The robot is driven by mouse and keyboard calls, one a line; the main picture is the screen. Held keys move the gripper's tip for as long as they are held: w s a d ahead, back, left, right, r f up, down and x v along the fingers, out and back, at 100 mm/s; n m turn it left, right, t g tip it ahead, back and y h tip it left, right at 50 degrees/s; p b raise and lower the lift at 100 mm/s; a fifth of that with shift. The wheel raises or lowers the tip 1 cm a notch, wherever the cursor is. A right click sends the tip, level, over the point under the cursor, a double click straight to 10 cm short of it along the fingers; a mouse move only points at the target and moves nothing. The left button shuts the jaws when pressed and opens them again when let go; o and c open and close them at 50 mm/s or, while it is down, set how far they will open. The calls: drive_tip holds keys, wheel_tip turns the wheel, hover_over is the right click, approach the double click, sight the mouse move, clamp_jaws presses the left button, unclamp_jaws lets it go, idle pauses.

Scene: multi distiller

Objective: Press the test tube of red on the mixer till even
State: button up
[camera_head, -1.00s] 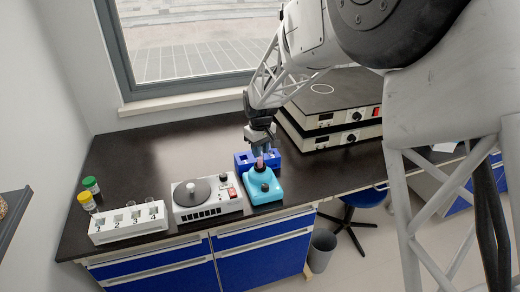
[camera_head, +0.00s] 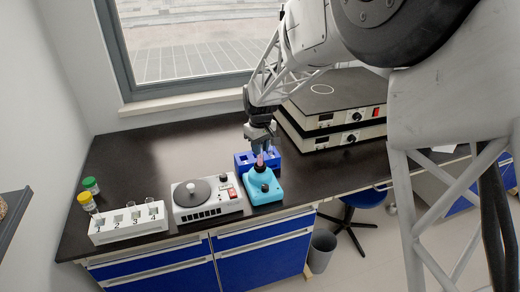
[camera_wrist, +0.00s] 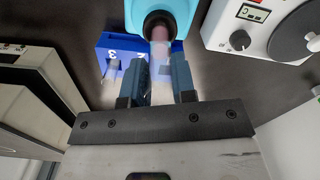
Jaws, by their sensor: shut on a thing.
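The mixer is a light blue device (camera_head: 263,188) near the front edge of the bench; it also shows at the top of the wrist view (camera_wrist: 185,8), with a dark round cup on it. My gripper (camera_head: 262,150) is above the mixer's back part. In the wrist view my gripper (camera_wrist: 160,75) is shut on a clear test tube (camera_wrist: 160,58) with reddish content. The tube's red end is at the dark cup of the mixer; whether it presses firmly cannot be told. The blue rack (camera_head: 243,163) stands just behind the mixer, partly hidden.
A white stirrer with a grey disc (camera_head: 207,198) stands left of the mixer. Further left are a white numbered rack (camera_head: 127,223) with tubes, and bottles with green (camera_head: 90,183) and yellow (camera_head: 85,198) caps. Stacked hotplate-like devices (camera_head: 335,110) stand at the back right.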

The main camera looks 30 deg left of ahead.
drive_tip(key=shift+r, duration=2.45)
drive_tip(key=shift+a, duration=0.1)
